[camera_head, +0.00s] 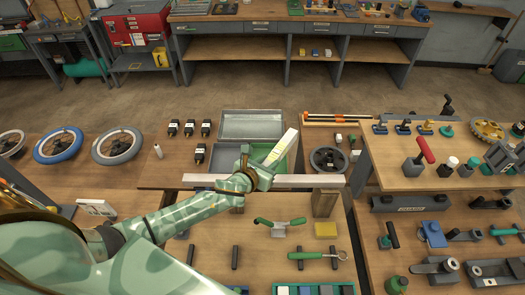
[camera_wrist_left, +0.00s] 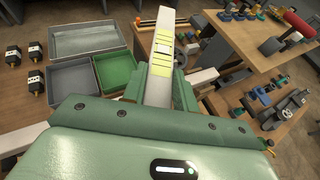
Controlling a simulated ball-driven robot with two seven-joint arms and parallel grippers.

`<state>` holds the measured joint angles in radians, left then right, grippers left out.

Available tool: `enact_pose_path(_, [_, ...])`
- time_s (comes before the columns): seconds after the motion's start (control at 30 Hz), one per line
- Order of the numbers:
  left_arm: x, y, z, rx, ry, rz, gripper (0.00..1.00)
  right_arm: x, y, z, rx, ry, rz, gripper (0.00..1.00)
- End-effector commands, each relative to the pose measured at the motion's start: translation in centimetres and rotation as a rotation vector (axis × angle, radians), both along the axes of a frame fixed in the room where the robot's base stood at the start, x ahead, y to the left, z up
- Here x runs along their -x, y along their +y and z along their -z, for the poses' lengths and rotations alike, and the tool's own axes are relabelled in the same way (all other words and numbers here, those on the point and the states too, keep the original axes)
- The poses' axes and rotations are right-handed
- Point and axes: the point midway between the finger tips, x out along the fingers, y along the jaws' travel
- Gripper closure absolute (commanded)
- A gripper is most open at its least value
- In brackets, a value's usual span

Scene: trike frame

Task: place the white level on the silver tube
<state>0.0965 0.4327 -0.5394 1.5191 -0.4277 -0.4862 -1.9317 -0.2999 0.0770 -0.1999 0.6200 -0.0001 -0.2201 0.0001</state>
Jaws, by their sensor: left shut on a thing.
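The white level (camera_head: 283,147) has yellow-green marks and points away from me, tilted to the upper right in the head view. My left gripper (camera_head: 262,172) is shut on its near end. In the left wrist view, the level (camera_wrist_left: 162,55) sticks out beyond the gripper (camera_wrist_left: 150,100). The silver tube (camera_head: 310,181) lies crosswise, passing under or behind my gripper, which hides its middle. Both its ends show in the left wrist view, the left one (camera_wrist_left: 22,139) and the right one. The level crosses the tube's line at a steep angle; I cannot tell whether they touch. My right gripper is out of view.
A grey open tray (camera_head: 250,125) and a green bin (camera_head: 285,163) stand just behind the tube. A black wheel (camera_head: 328,160) is to the right. A wooden block (camera_head: 324,203) stands below the tube's right part. A raised bench (camera_head: 400,180) with tools is at right.

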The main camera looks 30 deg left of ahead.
Motion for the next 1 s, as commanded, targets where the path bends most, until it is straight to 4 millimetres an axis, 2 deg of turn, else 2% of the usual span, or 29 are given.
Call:
enact_pose_path(0.03, [0.3,0.1,1.2,0.011,0.006,-0.035,1.0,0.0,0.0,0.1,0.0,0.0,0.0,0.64])
enact_pose_path(0.1, [0.5,0.9,2.4,0.006,0.005,-0.07,1.0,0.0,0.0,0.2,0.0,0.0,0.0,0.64])
enact_pose_path(0.4, [1.0,3.4,4.6,0.0,-0.003,-0.152,1.0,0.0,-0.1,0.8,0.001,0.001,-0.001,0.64])
enact_pose_path(0.8, [1.0,3.4,9.3,0.002,-0.006,-0.15,1.0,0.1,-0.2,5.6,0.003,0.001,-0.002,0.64])
enact_pose_path(1.0, [0.9,3.4,10.6,0.002,-0.006,-0.15,1.0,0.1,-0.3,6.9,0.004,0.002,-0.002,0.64])
